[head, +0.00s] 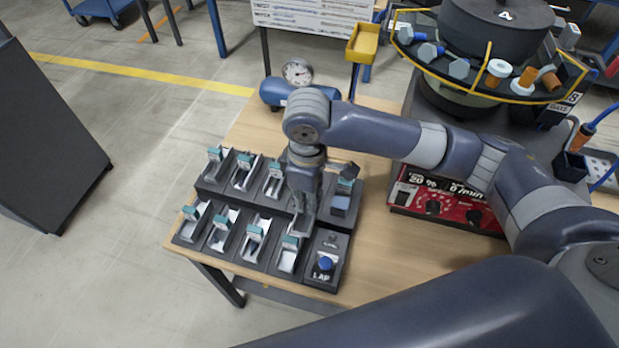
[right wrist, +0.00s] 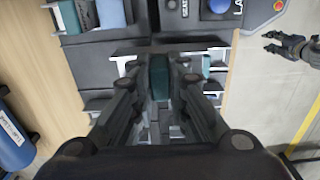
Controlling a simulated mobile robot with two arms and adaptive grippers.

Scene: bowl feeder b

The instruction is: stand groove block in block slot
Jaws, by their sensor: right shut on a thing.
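My right gripper (head: 303,218) points down over the black slotted rack (head: 262,212), near its right end. In the right wrist view its fingers (right wrist: 158,72) are shut on a teal block (right wrist: 159,80), which I take to be the groove block. The fingers hide most of the block and what lies beneath it, so I cannot tell whether it touches a slot. My left gripper (right wrist: 272,44) shows at the right of the right wrist view, open and empty above the floor.
A blue knob (head: 325,263) stands on the front right unit marked LAP. A blue block (head: 340,202) sits right of my gripper. A red control box (head: 440,203) and bowl feeder (head: 470,90) are at right. A blue cylinder (head: 275,92) and gauge are behind. Bare tabletop (head: 375,240) lies between rack and box.

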